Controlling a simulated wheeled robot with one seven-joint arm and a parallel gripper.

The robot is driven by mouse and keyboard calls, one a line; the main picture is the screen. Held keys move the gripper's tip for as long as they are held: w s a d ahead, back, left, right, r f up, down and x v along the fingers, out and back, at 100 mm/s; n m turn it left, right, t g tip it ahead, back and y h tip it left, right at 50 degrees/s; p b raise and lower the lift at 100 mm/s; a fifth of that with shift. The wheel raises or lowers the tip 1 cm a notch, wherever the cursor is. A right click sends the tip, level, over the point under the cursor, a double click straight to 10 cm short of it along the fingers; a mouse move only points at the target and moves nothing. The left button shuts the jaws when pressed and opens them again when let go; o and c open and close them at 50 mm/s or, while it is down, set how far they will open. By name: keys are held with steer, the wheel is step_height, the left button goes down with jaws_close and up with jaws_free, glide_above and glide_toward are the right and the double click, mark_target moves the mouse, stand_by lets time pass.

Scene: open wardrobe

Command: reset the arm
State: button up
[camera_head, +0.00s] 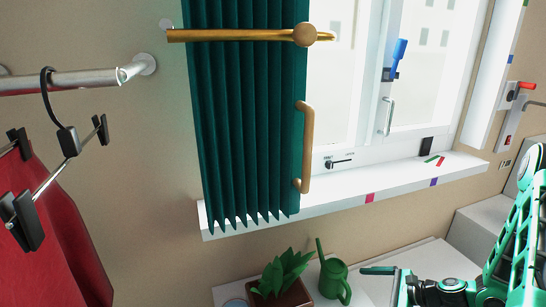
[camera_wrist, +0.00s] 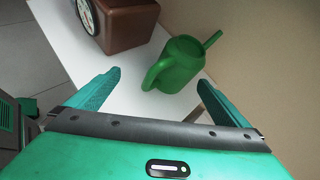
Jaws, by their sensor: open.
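My gripper (camera_head: 383,280) is at the lower right of the head view, over the white surface and to the right of the green watering can (camera_head: 334,281). In the wrist view my gripper (camera_wrist: 159,78) is open, with its two teal fingers spread and nothing held. The watering can (camera_wrist: 178,65) shows beyond and between the fingertips, upright on the white surface, with its handle towards me. I cannot tell whether a finger touches it; it looks apart. My teal arm comes in from the right edge of the head view.
A leafy plant (camera_head: 281,272) in a brown pot (camera_wrist: 128,20) stands beside the can. The white surface (camera_head: 375,289) lies below the window sill (camera_head: 335,196). A green curtain (camera_head: 245,120), gold rod (camera_head: 240,35) and red garment (camera_head: 60,240) on a hanger are to the left.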

steer(key=s+d+r+n+g+h, duration=0.3)
steer(key=s+r+n, duration=0.5)
steer(key=s+r, duration=0.6)
steer(key=s+d+r+n+g+h, duration=0.4)
steer(key=s+d+r+n+h, duration=0.2)
steer(key=s+r, duration=0.9)
steer(key=shift+s+d+n, duration=0.15)
steer(key=shift+d+n, duration=0.55)
steer(key=shift+n, duration=0.2)
steer(key=shift+w+f+h, duration=0.25)
steer(key=shift+w+h, duration=0.05)
steer(key=shift+w, duration=0.35)
